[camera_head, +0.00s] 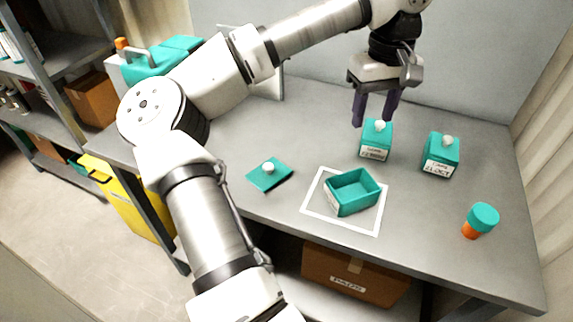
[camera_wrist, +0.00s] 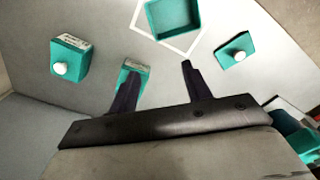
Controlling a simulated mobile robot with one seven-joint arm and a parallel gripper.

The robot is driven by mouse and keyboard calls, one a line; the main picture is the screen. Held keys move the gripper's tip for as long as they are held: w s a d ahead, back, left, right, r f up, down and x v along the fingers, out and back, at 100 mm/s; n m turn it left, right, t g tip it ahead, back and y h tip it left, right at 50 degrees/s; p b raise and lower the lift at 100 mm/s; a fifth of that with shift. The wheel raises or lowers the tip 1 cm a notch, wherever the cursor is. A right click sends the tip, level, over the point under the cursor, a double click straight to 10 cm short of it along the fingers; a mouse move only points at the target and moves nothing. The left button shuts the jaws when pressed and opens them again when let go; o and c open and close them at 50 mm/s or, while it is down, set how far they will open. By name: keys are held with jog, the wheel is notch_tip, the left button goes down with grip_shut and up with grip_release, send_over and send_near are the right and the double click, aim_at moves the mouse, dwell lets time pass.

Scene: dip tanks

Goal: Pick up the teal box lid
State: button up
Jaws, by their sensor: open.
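The teal box lid (camera_head: 269,175) is a flat square with a white round knob. It lies on the grey table, left of an open teal box (camera_head: 352,194) that stands inside a white square outline. In the wrist view the lid (camera_wrist: 235,50) is at the upper right, and the open box (camera_wrist: 172,35) is at the top. My gripper (camera_head: 374,122) is open and empty, pointing down over the back of the table. It is above or just behind a closed teal box (camera_head: 375,142), well to the right of and behind the lid.
Another closed teal box (camera_head: 440,155) stands to the right. An orange jar with a teal cap (camera_head: 482,218) is near the right front. A teal case (camera_head: 163,60) is at the back left. The table around the lid is clear.

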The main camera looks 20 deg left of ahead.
jog(key=s+a+n+p, duration=0.1)
jog(key=s+a+n, duration=0.25)
jog(key=a, duration=0.75)
jog(key=n+p, duration=0.1)
jog(key=n, duration=0.4)
send_over(268, 166)
jog(key=f, duration=0.3)
jog(key=f+p, duration=0.1)
jog(key=f, duration=0.2)
jog(key=f+p, duration=0.1)
jog(key=f, duration=0.1)
jog(key=shift+s+f, duration=0.4)
jog(key=shift+w+f+p, duration=0.2)
jog(key=shift+f+p, duration=0.55)
jog(key=shift+f, duration=0.75)
jog(key=shift+w+f+p, duration=0.2)
jog(key=shift+f+p, duration=0.5)
jog(key=shift+f, duration=0.75)
jog(key=shift+c, duration=0.5)
grip_shut()
